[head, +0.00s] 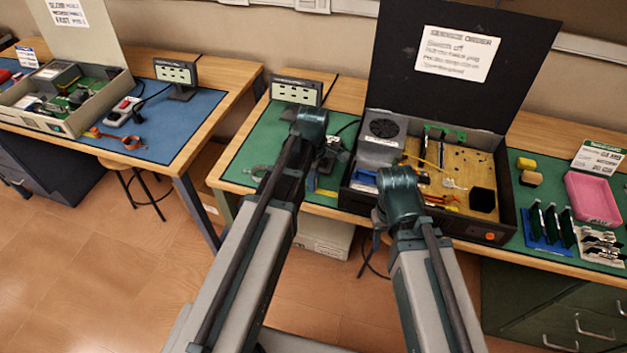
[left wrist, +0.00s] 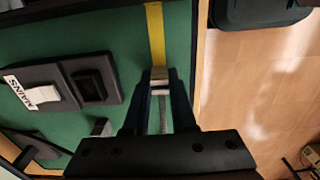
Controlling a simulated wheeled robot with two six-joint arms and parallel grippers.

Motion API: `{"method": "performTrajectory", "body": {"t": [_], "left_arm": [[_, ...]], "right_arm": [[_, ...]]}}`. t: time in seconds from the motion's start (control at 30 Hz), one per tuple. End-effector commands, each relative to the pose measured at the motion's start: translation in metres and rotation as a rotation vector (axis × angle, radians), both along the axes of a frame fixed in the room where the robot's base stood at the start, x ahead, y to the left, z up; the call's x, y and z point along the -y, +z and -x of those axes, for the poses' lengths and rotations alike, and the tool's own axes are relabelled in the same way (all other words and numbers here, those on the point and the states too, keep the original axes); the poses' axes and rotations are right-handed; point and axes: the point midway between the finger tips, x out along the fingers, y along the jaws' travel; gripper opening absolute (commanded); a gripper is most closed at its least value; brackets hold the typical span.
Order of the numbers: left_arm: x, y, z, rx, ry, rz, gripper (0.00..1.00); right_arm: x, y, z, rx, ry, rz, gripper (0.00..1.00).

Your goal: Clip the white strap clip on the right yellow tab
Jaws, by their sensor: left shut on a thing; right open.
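In the left wrist view my left gripper (left wrist: 160,78) is shut on the white strap clip (left wrist: 160,74), low over the green mat. The clip meets the near end of a yellow strip, the yellow tab (left wrist: 155,35); I cannot tell whether it is around it or only above it. A grey strip hangs below the clip between the fingers. In the head view yellow (head: 324,192) shows near the table's front edge, and my left arm hides the clip. My right wrist is before the open black case; its fingers are mostly hidden behind it.
A dark switch box (left wrist: 62,85) with a white and a black rocker lies left of my left fingers. The table edge (left wrist: 199,60) is close on the right. The black case (head: 475,228), a pink tray (head: 592,198) and a display stand (head: 297,91) are on the table.

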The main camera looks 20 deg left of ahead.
Motion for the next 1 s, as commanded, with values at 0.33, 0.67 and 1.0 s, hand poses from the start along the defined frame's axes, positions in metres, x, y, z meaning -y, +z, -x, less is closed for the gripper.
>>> {"method": "performTrajectory", "body": {"t": [0.33, 0.67, 1.0], "left_arm": [[0.0000, -0.0058, 0.0000, 0.000, 0.000, 0.000, 0.00], [0.0000, -0.0051, 0.0000, 0.000, 0.000, 0.000, 0.57], [0.0000, -0.0051, 0.0000, 0.000, 0.000, 0.000, 0.59]], "right_arm": [[0.0000, -0.0057, 0.0001, 0.000, 0.000, 0.000, 0.50], [0.0000, -0.0050, 0.0000, 0.000, 0.000, 0.000, 0.50], [0.0000, -0.0050, 0.0000, 0.000, 0.000, 0.000, 0.50]]}}
